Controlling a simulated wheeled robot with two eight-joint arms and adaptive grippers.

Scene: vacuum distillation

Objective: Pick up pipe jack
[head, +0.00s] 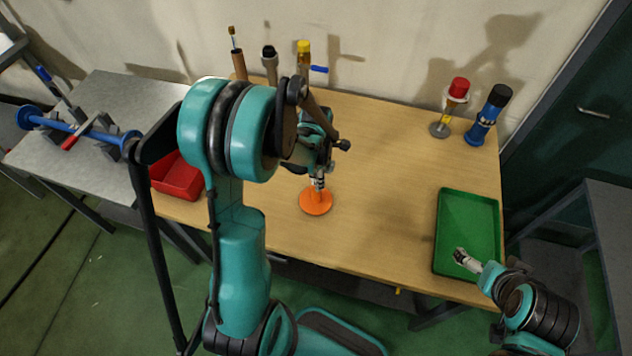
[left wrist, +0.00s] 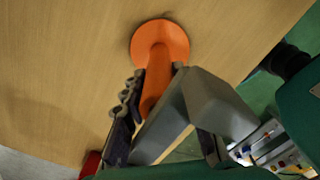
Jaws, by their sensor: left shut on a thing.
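The orange pipe jack (head: 316,202) has a round flat base and a stem, and is at the front middle of the wooden table. In the left wrist view the pipe jack (left wrist: 158,62) shows its disc and its stem running between my fingers. My left gripper (head: 319,182) is above the base and shut on the stem; it also shows in the left wrist view (left wrist: 157,90). I cannot tell whether the base touches the table. My right gripper (head: 461,257) is over the green tray's front, and its jaws are too small to read.
A green tray (head: 468,208) lies on the wooden table (head: 385,150) at right. A red bin (head: 177,178) is at left, partly behind my arm. Bottle-like items, including a blue one (head: 488,116), stand along the back. A blue rod (head: 85,130) lies on the grey table. The table's middle is clear.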

